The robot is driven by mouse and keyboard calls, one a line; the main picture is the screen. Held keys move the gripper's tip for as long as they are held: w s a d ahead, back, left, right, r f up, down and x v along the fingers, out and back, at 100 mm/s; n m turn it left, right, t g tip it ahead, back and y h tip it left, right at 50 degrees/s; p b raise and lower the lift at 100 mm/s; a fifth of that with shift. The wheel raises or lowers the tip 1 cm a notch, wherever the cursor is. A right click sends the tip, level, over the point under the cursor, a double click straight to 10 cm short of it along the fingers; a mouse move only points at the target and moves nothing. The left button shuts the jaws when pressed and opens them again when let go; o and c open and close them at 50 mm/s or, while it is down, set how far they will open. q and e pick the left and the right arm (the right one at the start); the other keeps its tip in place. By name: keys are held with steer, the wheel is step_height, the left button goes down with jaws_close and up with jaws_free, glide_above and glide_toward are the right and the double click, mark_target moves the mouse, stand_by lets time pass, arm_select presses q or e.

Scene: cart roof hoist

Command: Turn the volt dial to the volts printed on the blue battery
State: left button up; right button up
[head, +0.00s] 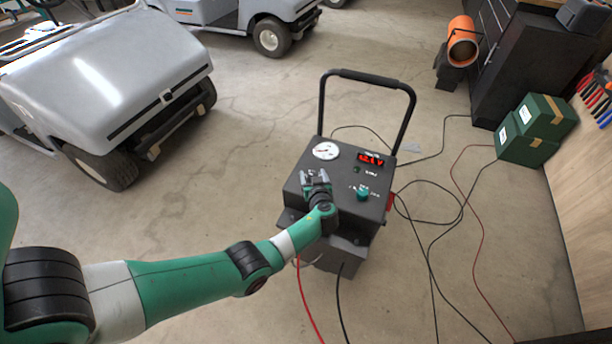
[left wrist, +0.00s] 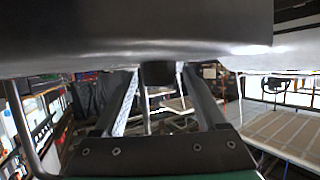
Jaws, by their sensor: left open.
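A dark wheeled charger (head: 338,228) stands on the floor in the head view. My left gripper (head: 315,176) is open over the left side of the panel, left of the teal knob. In the left wrist view, the open fingers of my left gripper (left wrist: 161,73) stand on either side of a dark round knob (left wrist: 157,74); I cannot tell whether they touch it. The small panel lettering is not legible. No blue battery is in view. My right gripper is not in view.
The charger has a tall black handle (head: 367,77). Red and black cables run across the floor. A grey cart (head: 110,70) stands at the left. Green boxes (head: 536,127), a black cabinet (head: 515,60) and an orange heater (head: 462,42) stand at the right.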

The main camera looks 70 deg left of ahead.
arm_select(q)
steer(key=shift+a+f, duration=0.1)
steer(key=shift+c, duration=0.5)
jaws_close()
